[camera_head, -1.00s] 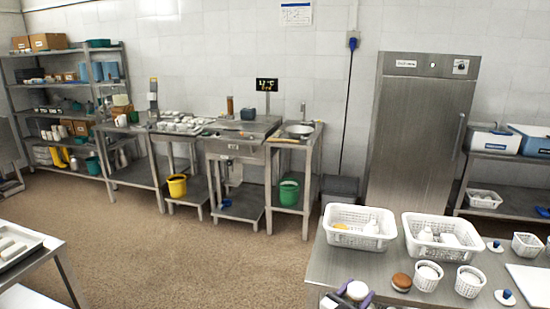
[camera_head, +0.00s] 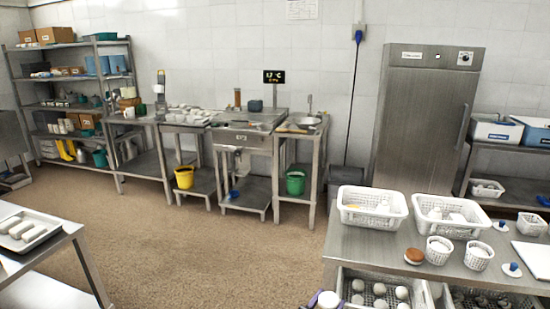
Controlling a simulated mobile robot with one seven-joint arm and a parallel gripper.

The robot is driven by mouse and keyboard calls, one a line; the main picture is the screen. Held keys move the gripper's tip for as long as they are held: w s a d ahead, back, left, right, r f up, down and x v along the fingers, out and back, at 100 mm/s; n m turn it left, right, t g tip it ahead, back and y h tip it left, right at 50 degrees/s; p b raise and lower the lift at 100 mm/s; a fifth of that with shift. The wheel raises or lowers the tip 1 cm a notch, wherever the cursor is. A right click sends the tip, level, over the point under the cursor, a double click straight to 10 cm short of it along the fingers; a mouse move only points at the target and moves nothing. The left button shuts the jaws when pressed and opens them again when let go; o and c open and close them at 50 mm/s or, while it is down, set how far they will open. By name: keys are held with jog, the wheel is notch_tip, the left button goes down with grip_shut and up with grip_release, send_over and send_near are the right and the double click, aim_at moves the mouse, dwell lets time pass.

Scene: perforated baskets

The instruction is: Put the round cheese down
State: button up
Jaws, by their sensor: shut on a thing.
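My gripper (camera_head: 324,304) shows only in part at the bottom edge, with purple fingers. It is shut on a round white cheese (camera_head: 328,299). The cheese is at the left end of a perforated basket (camera_head: 408,281) under the table top, which holds several round white pieces. I cannot tell whether the held cheese is above the basket or beside it. The rest of my gripper is cut off by the frame.
The steel table (camera_head: 385,240) carries two white perforated baskets, small white moulds (camera_head: 439,249) and a brown-topped round piece (camera_head: 414,256). Another basket (camera_head: 490,297) stands on the right under the top. Open floor lies to the left.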

jog(key=s+a+f+n+t+y+b, duration=0.1)
jog(key=s+a+f+n+y+b, duration=0.1)
jog(key=a+f, duration=0.4)
jog(key=s+a+f+n+t+y+b, duration=0.1)
jog(key=s+a+f+n+y+b, duration=0.1)
jog(key=a+f, duration=0.5)
jog(key=shift+s+a+t+y+b, duration=0.45)
jog(key=shift+s+a+y, duration=0.35)
jog(key=shift+a+y, duration=0.25)
jog(key=shift+a, duration=0.1)
jog(key=s+f+n+y, duration=0.1)
jog(key=s+f+y, duration=0.1)
jog(key=f, duration=0.5)
jog(key=s+f+n+y, duration=0.2)
jog(key=s+f+y, duration=0.1)
jog(key=f, duration=0.4)
jog(key=shift+s+f+t+y, duration=0.25)
jog(key=shift+s+t+y, duration=0.1)
jog(key=shift+s, duration=0.55)
jog(key=shift+d, duration=0.2)
